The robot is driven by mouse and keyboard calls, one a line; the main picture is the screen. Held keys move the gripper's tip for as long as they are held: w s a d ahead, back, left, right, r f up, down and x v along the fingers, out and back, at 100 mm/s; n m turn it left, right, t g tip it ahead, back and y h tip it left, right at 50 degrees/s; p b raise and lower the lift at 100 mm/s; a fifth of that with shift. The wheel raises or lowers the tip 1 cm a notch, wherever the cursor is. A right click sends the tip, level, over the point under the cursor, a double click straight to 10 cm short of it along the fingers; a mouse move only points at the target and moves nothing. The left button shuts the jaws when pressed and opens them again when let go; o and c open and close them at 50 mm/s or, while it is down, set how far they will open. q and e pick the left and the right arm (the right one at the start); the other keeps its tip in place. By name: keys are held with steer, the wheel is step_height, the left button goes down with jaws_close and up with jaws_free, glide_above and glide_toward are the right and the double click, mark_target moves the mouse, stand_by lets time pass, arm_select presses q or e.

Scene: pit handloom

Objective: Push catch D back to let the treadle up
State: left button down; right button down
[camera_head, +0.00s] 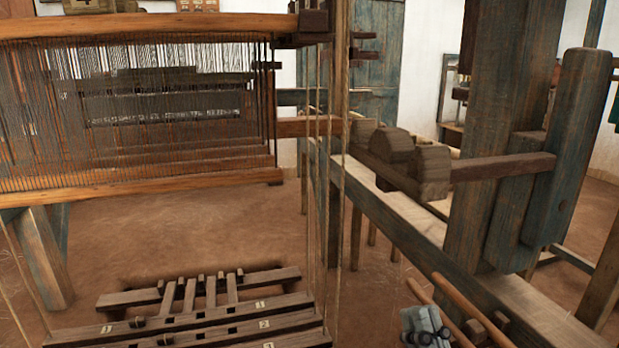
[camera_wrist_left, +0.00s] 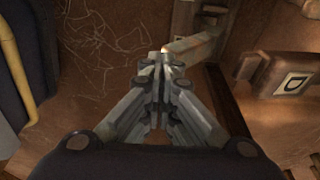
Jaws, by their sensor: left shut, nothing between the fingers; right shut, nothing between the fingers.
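In the left wrist view my left gripper (camera_wrist_left: 160,60) is shut and empty. Its fingertips are close to the pale end of a short wooden bar (camera_wrist_left: 197,42); I cannot tell whether they touch. To the right is a wooden block with a white plate (camera_wrist_left: 292,84) bearing a dark outlined mark that looks like a turned D. Whether the bar belongs to that catch is unclear. In the head view wooden treadles (camera_head: 190,322) with small number plates lie low at the front left. My right gripper (camera_head: 425,325) is shut and empty at the bottom edge. My left gripper is outside the head view.
The loom's warp frame (camera_head: 140,185) fills the upper left. Upright cords (camera_head: 325,170) hang beside a post at centre. A thick beam (camera_head: 420,240) and heavy posts (camera_head: 490,130) stand on the right, with two round sticks (camera_head: 470,310) near my right gripper. Bare earth floor lies between.

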steer(key=w+f+g+h+p, duration=0.1)
steer(key=w+f+g, duration=0.3)
steer(key=f, duration=0.2)
steer(key=shift+w+a+f+g+h+p, duration=0.15)
steer(key=shift+w+f+g+h+p, duration=0.05)
steer(key=shift+w+g+h+p, duration=0.1)
stand_by(0.4)
